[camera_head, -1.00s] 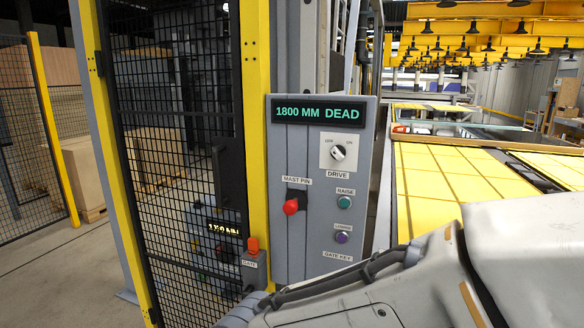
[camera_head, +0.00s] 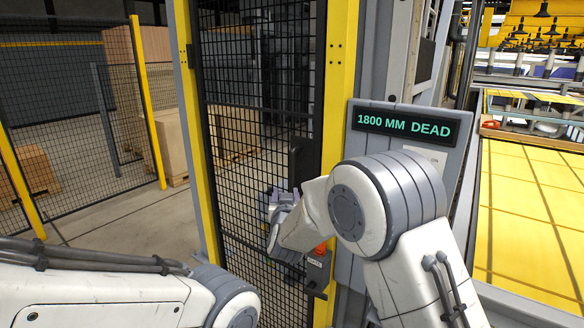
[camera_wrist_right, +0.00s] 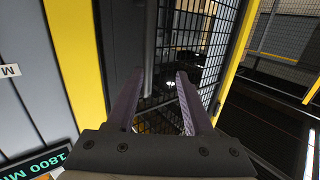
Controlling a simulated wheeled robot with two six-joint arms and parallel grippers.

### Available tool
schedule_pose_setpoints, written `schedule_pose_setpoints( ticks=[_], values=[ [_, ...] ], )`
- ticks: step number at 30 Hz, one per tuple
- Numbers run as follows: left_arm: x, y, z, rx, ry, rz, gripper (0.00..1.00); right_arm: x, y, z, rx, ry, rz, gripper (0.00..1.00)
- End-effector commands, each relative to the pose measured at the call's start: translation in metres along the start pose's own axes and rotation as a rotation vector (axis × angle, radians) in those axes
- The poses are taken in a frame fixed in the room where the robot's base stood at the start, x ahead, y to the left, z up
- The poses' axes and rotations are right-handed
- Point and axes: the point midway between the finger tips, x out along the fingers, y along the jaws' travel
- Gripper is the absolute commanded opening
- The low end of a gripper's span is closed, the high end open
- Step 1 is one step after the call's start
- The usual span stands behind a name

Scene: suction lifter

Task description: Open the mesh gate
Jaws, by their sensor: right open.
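The mesh gate (camera_head: 240,130) is a black wire panel between two yellow posts and appears closed. A dark upright handle plate (camera_head: 300,160) is at its right side. My right gripper (camera_head: 277,203) is in front of the mesh, just below and left of that plate. In the right wrist view, its two purple fingers (camera_wrist_right: 158,100) are apart with nothing clearly between them. The gate mesh (camera_wrist_right: 205,45) shows beyond them; whether they touch it I cannot tell. An orange part (camera_head: 325,246) on the gate box (camera_head: 318,266) is partly hidden by my right arm. My left gripper is out of view.
The control panel (camera_head: 360,155) reads "1800 MM DEAD"; my right arm hides most of its controls. A mesh fence (camera_head: 80,110) and boxes (camera_head: 235,130) stand behind and left. Yellow sheets (camera_head: 530,210) lie at right. Bare floor (camera_head: 130,225) shows at left.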

Motion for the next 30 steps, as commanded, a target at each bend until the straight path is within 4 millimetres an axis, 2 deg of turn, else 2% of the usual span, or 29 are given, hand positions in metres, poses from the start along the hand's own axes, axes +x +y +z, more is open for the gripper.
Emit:
schedule_pose_setpoints(
  ticks=[3, 8, 21, 30],
  values=[
    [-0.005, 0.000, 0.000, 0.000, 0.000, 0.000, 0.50, 0.010, 0.012, -0.007, -0.007, 0.059, 0.054, 0.52],
    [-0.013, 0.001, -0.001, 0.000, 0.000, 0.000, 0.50, 0.025, 0.017, -0.011, -0.008, 0.075, 0.069, 0.52],
    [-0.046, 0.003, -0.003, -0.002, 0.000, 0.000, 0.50, 0.096, 0.021, -0.016, -0.009, 0.073, 0.066, 0.52],
    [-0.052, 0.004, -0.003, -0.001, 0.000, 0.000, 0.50, 0.114, 0.021, -0.016, -0.008, 0.072, 0.064, 0.52]
  ],
)
